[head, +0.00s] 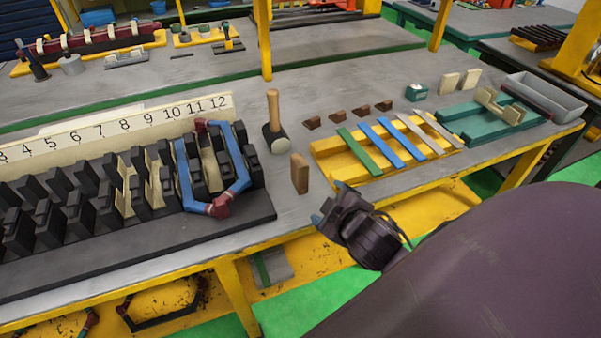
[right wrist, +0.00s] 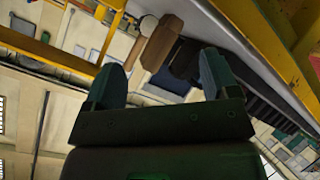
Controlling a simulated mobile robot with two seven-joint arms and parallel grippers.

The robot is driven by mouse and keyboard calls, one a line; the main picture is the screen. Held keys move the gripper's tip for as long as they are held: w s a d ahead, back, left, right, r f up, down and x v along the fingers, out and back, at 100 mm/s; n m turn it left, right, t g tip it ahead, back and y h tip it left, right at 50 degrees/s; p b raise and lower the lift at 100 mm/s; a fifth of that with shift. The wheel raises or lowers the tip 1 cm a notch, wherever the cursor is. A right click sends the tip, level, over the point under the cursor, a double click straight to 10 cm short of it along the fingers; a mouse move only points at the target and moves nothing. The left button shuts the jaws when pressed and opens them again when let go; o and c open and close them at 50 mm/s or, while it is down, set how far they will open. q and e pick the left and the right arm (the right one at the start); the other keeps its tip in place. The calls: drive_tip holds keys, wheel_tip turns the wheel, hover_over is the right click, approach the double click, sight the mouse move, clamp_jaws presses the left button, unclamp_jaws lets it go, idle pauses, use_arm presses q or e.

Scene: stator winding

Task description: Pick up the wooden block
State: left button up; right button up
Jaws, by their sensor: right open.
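The wooden block (head: 299,174) is a small brown upright piece on the grey workbench, right of the black stator and in front of the mallet. It also shows in the right wrist view as a brown block (right wrist: 163,42), beyond the fingertips and between them in the picture. My right gripper (head: 328,204) is open and empty, at the bench's front edge, to the right of and nearer than the block. Its two teal fingers also show in the right wrist view (right wrist: 165,72). They are apart from the block. My left gripper is not in view.
The black stator (head: 150,245) with a blue and red coil (head: 238,165) stands left of the block. A mallet (head: 274,120) stands behind it. A yellow tray (head: 325,152) with coloured strips lies to its right, near several small brown pieces (head: 337,115).

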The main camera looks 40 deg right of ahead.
drive_tip(key=w+a+r+n+t+y, duration=0.3)
drive_tip(key=w+r+n+y, duration=0.3)
drive_tip(key=n, duration=0.3)
drive_tip(key=w+a+r+n+t+y, duration=0.4)
drive_tip(key=r+n+y, duration=0.2)
drive_tip(key=r+n, duration=0.3)
drive_tip(key=n+g+h, duration=0.4)
drive_tip(key=n+g, duration=1.4)
drive_tip(key=n, duration=0.9)
hover_over(301, 160)
drive_tip(key=s+d, duration=0.1)
drive_tip(key=d, duration=0.1)
wheel_tip(301, 160, down, 5)
drive_tip(key=shift+h, duration=0.3)
drive_tip(key=x, duration=0.5)
drive_tip(key=shift+a, duration=0.15)
drive_tip(key=f, duration=0.4)
drive_tip(key=shift+w+a, duration=0.25)
drive_tip(key=shift+w, duration=0.1)
drive_tip(key=shift+a+f, duration=0.2)
drive_tip(key=shift+f, duration=0.4)
